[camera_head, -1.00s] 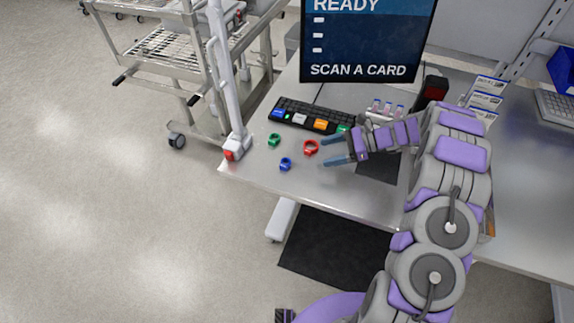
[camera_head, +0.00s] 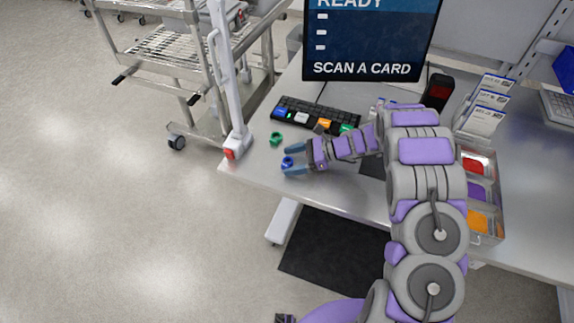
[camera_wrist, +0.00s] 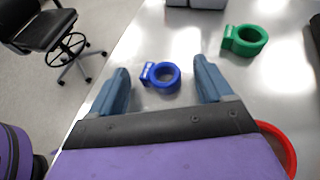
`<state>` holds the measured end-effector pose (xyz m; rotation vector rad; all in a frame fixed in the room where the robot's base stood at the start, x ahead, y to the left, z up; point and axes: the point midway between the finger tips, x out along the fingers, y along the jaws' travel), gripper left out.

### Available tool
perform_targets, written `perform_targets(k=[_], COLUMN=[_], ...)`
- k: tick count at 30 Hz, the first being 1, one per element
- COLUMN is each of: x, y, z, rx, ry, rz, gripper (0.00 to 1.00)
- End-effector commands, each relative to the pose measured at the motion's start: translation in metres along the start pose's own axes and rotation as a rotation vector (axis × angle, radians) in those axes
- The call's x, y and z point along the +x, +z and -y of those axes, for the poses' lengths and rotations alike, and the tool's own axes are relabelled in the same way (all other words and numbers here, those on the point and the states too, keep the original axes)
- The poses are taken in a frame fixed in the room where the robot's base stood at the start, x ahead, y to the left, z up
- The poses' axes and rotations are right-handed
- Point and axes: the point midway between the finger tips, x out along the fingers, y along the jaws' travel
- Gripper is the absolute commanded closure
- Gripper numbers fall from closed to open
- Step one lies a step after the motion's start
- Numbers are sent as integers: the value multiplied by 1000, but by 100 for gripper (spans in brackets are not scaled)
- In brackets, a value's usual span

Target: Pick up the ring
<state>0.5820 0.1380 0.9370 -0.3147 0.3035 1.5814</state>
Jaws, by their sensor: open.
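A blue ring (camera_head: 287,162) lies on the metal table near its front left edge. In the wrist view the blue ring (camera_wrist: 161,76) sits between my two fingertips, with clear gaps on both sides. A green ring (camera_head: 276,139) lies behind it and shows at the upper right of the wrist view (camera_wrist: 245,40). A red ring (camera_wrist: 278,146) is partly hidden by my gripper at the lower right of the wrist view; in the head view my gripper hides it. My gripper (camera_head: 290,159) is open, with blue fingers (camera_wrist: 161,84) on either side of the blue ring.
A black keyboard (camera_head: 313,115) with coloured keys lies behind the rings. A white post (camera_head: 232,100) stands at the table's left corner. A tray (camera_head: 487,226) with coloured compartments is at the right. A metal cart (camera_head: 160,55) stands left.

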Motion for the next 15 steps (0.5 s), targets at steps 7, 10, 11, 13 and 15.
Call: perform_targets(k=[7,10,11,13,15], x=[5,5,5,5,5], y=[0,0,0,0,0], z=[0,0,0,0,0], rx=[1,1,2,2,2], ry=[-1,-1,-1,-1,-1], rz=[0,0,0,0,0], gripper=[20,23,26,33,40])
